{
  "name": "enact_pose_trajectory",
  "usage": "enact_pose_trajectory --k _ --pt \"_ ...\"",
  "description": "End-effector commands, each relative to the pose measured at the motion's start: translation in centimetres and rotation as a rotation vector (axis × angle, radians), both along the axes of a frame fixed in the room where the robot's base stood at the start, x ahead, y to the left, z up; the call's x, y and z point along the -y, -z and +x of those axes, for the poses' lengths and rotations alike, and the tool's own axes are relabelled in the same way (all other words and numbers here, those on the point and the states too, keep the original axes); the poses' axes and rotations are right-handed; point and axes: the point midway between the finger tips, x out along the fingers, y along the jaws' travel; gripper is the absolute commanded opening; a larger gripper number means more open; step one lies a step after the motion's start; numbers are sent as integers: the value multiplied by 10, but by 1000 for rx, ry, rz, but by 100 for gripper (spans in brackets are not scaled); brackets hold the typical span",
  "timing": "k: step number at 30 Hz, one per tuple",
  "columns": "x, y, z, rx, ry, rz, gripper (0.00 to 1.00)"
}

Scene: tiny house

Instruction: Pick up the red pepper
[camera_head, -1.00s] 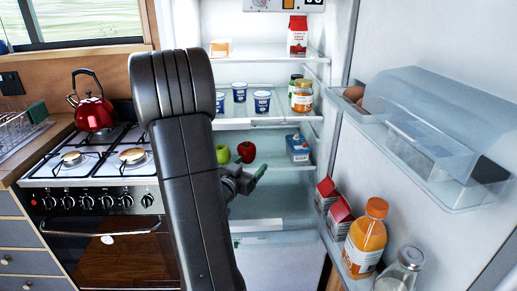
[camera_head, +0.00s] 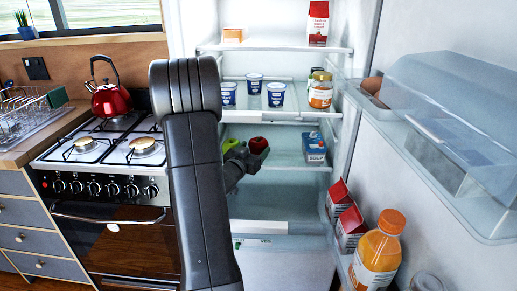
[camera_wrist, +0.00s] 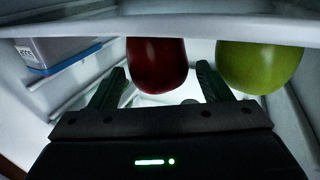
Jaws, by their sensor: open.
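The red pepper (camera_head: 258,145) sits on a lower fridge shelf (camera_head: 287,184), beside a green apple-like fruit (camera_head: 230,145). In the wrist view the red pepper (camera_wrist: 156,62) shows dark red and rounded, between and beyond the two fingers. My gripper (camera_head: 246,160) is at that shelf, just in front of the pepper and partly covering it and the green fruit. In the wrist view my gripper (camera_wrist: 162,84) is open, with nothing held. I cannot tell whether a finger touches the pepper. The green fruit (camera_wrist: 260,66) is close beside one finger.
A blue-and-white carton (camera_head: 314,147) stands right of the pepper on the same shelf. Blue-and-white cups (camera_head: 276,94) and jars (camera_head: 320,90) stand on the shelf above. The open fridge door, with an orange bottle (camera_head: 376,250) and cartons, is at right. The stove (camera_head: 105,150) is at left.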

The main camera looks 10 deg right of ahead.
Motion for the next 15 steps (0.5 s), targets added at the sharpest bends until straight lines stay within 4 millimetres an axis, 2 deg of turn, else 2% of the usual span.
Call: enact_pose_trajectory --k 6,15 --pt "21 1 23 1 1 1 72" --pt "24 1 27 1 0 1 72"
